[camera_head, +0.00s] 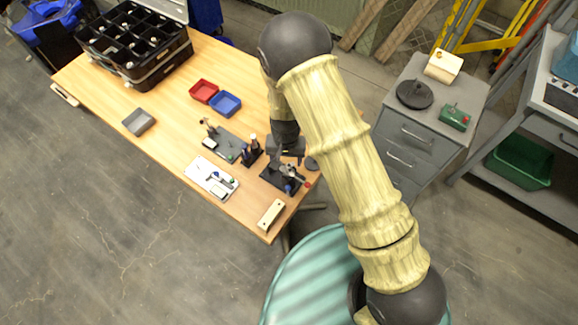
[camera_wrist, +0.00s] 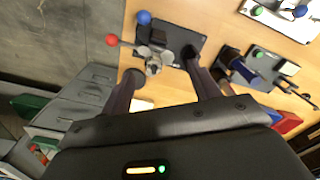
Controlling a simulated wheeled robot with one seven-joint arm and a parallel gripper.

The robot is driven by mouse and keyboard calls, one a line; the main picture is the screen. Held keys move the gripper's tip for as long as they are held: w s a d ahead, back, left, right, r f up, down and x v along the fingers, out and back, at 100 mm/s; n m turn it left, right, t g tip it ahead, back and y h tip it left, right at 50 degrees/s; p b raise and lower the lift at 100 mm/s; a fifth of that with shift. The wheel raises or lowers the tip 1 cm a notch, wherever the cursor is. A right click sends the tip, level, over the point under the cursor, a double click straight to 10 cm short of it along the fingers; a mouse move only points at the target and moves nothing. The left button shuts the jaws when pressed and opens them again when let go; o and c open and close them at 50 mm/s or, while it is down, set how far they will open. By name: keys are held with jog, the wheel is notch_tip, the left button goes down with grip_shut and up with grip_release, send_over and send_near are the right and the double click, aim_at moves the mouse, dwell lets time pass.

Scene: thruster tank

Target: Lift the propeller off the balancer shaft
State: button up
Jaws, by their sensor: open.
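The balancer stands on a dark base plate (camera_wrist: 182,40) in the wrist view, with a red ball (camera_wrist: 112,40) and a blue ball (camera_wrist: 143,17) beside it. A small grey lobed part, which looks like the propeller (camera_wrist: 154,67), shows over the plate. My gripper (camera_wrist: 161,64) is open, its two dark fingers on either side of the propeller in this view. I cannot tell whether they touch it. In the head view the balancer (camera_head: 276,182) is near the table's right edge, with my gripper (camera_head: 291,158) just over or behind it. My arm partly hides this area.
The wooden table (camera_head: 165,110) also holds a red bin (camera_head: 203,91), a blue bin (camera_head: 225,103), a grey tray (camera_head: 139,122), a white board (camera_head: 203,181) and a pale block (camera_head: 271,214). A grey cabinet (camera_head: 400,140) and a teal round tank (camera_head: 310,270) stand close by.

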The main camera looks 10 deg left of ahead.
jog(key=shift+w+f+p, duration=0.1)
jog(key=shift+f+p, duration=0.6)
jog(key=shift+f, duration=1.25)
jog(key=c, duration=1)
jog(key=shift+c, duration=0.2)
jog(key=shift+a+r, duration=0.1)
jog(key=shift+r, duration=0.05)
notch_tip(320, 180, up, 10)
jog(key=b, duration=0.2)
jog(key=shift+b, duration=0.35)
